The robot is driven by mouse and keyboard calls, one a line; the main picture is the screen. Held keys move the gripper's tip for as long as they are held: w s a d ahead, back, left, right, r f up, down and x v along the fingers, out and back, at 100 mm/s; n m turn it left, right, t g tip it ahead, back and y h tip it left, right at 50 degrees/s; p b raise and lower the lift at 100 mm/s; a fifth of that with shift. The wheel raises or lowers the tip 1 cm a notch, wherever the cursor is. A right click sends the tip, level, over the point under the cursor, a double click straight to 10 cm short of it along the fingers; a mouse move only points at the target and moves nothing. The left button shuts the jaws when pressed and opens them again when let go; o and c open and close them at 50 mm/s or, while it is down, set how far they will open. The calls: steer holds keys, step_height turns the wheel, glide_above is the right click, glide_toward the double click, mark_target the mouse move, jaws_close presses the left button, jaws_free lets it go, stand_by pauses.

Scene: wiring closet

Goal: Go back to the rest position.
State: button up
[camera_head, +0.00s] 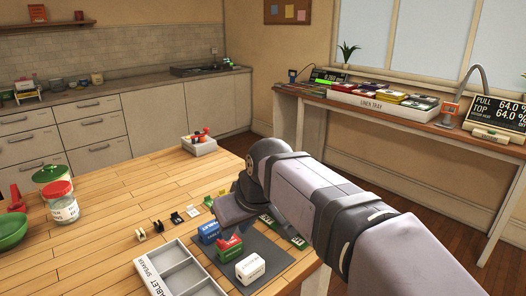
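My arm (320,200) reaches in from the lower right corner, with its bent joint above the right part of the wooden table (110,240). A dark grey part of my arm comes down from that joint over the table. My gripper's fingers do not show; the arm hides that area. I cannot see whether anything is held.
Blue (209,231), red (229,247) and white (250,268) boxes stand on a dark grey mat (272,255) close to my arm. A compartment tray (180,275), small clips, jars (61,203) and a green bowl (11,230) share the table. A side bench (400,115) stands at right.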

steer(key=d, duration=0.1)
steer(key=w+d+m+h+p, duration=0.1)
steer(key=d, duration=0.1)
steer(key=shift+d+f, duration=0.1)
steer(key=shift+d, duration=0.05)
steer(key=s+d+f+m+g+h+p, duration=0.1)
steer(key=s+d+f+m+g+h, duration=0.2)
steer(key=d+f, duration=1)
steer(key=s+d+f+m+g+b, duration=0.1)
steer(key=s+d+f+m+b, duration=0.1)
steer(key=s+d+f, duration=0.5)
steer(key=s+f+m+g+b, duration=0.1)
steer(key=s+f, duration=0.4)
steer(key=s, duration=0.6)
step_height(320, 180, up, 14)
steer(key=p, duration=1.4)
steer(key=shift+w+r, duration=0.25)
